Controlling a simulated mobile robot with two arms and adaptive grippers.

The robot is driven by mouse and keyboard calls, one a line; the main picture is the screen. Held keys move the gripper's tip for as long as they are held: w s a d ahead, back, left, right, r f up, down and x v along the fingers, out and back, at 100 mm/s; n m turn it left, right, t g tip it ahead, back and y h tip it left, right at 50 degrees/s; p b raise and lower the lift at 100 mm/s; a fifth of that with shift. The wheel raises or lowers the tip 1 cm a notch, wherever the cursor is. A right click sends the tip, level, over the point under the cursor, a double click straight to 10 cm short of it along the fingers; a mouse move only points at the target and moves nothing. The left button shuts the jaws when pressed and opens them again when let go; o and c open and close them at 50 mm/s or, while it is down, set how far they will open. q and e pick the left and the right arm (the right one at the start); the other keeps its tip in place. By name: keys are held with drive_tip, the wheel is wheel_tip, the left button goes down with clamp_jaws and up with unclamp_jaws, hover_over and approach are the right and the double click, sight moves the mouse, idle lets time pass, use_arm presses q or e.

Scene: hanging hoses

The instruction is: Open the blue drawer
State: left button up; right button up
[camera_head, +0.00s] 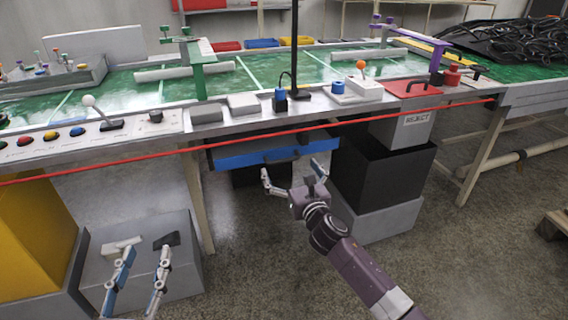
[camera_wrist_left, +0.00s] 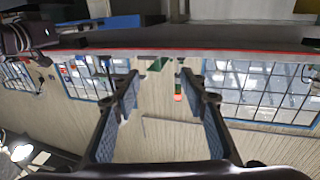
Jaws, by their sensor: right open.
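The blue drawer (camera_head: 240,160) is under the workbench in the head view, its long blue front facing me. A dark handle shows at the middle of the front. I cannot tell whether it is pulled out at all. My right gripper (camera_head: 293,174) is open and empty just in front of the drawer, its fingers spread near the handle; contact is not clear. My left gripper (camera_head: 143,243) is open and empty at the lower left, away from the drawer. Its spread fingers also show in the left wrist view (camera_wrist_left: 157,85).
A red cord (camera_head: 120,167) runs along the bench front above the drawer. A black box (camera_head: 380,175) stands right of the drawer. A grey box (camera_head: 190,270) and a yellow block (camera_head: 35,245) are at the lower left. Floor before the drawer is clear.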

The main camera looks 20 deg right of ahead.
sight(285, 161)
drive_tip(key=w+b, duration=0.1)
drive_tip(key=w, duration=0.2)
drive_tip(key=shift+w, duration=0.3)
use_arm(q)
wheel_tip(285, 161, up, 7)
drive_tip(key=s+t+h, duration=0.1)
drive_tip(key=t, duration=0.2)
drive_tip(key=shift+d+t, duration=0.3)
use_arm(e)
drive_tip(key=shift+w+a, duration=0.1)
drive_tip(key=shift+w, duration=0.3)
use_arm(q)
drive_tip(key=shift+s, duration=0.1)
use_arm(e)
drive_tip(key=shift+c, duration=0.3)
drive_tip(key=c, duration=1.6)
drive_tip(key=shift+c, duration=0.2)
drive_tip(key=shift+s, duration=0.15)
